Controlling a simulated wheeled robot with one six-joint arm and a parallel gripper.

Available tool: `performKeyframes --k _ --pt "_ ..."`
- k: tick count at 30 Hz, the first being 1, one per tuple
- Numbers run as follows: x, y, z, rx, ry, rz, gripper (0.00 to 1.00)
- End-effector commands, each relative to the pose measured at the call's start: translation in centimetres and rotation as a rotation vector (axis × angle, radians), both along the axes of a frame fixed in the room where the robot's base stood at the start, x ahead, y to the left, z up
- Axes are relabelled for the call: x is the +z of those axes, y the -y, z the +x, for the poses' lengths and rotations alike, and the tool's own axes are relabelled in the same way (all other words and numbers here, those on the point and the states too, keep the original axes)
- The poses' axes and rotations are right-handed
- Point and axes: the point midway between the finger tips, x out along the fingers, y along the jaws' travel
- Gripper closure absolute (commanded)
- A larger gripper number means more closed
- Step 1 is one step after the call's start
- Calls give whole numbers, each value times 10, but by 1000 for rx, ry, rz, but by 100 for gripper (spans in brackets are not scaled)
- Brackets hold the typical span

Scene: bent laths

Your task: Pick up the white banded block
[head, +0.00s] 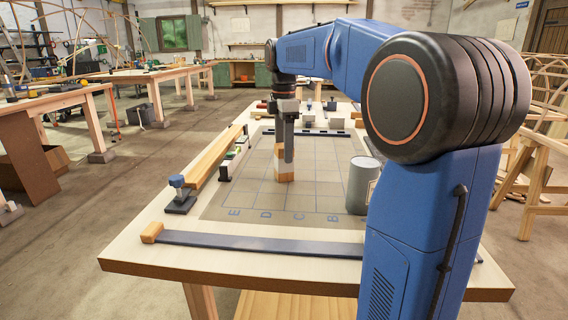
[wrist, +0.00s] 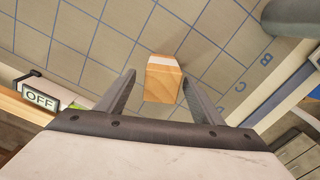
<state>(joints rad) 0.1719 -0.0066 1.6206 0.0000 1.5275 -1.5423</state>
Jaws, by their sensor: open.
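The white banded block (head: 279,164) is a wooden block with a pale band, standing on the gridded mat (head: 325,190) on the table. My gripper (head: 288,158) points down at it and partly hides it in the head view. In the wrist view, the block (wrist: 163,78) shows its wood end and white band between the two fingertips of my gripper (wrist: 157,82). The fingers are spread, with a gap on each side of the block. I cannot tell their exact height relative to the block.
A grey can (head: 361,185) stands at the mat's right side. A plank (head: 205,158) and a blue-topped clamp (head: 179,190) lie along the left edge. A dark metal strip (head: 260,243) crosses the table front. An OFF sign (wrist: 40,98) shows at left in the wrist view.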

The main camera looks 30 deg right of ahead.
Motion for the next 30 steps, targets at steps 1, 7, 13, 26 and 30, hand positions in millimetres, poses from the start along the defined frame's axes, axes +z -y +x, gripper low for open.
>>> performKeyframes --k 1,7,13,26,30 --pt "-3 0 0 0 -1 0 39" --pt "-17 0 -1 0 -1 0 39" --pt "-44 0 -3 0 -1 0 39" --pt "-56 0 -2 0 0 0 46" --pt "-56 0 -2 0 0 0 80"
